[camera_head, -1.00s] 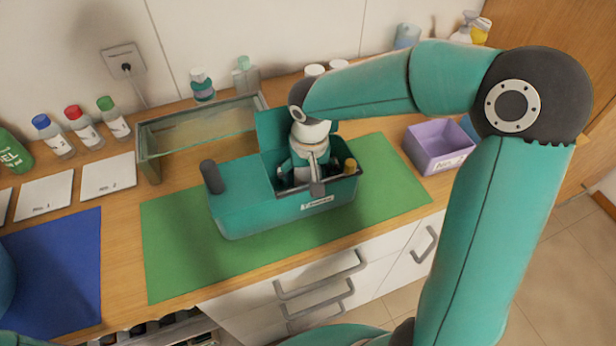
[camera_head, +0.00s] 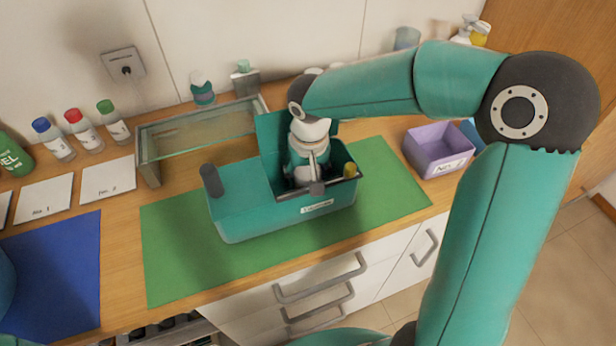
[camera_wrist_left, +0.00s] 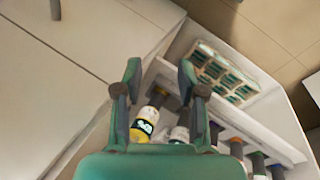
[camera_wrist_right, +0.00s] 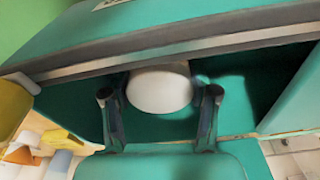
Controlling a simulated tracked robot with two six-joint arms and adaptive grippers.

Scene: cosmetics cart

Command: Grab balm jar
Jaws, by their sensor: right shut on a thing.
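The balm jar appears to be the white round thing (camera_wrist_right: 160,90) between the fingers of my right gripper (camera_wrist_right: 160,82) in the right wrist view. Its lower part is hidden. My right gripper (camera_head: 316,184) is shut on it inside the open compartment of the teal case (camera_head: 255,215), in the head view. The gripper itself hides the jar there. My left gripper (camera_wrist_left: 159,72) is open and empty in the left wrist view, above a shelf with several bottles.
The case stands on a green mat (camera_head: 175,260). A yellow-capped item (camera_head: 350,170) is beside the right gripper in the compartment. A glass-sided tray (camera_head: 200,137) is behind the case, and a purple bin (camera_head: 437,152) is to its right. The blue mat (camera_head: 55,270) is clear.

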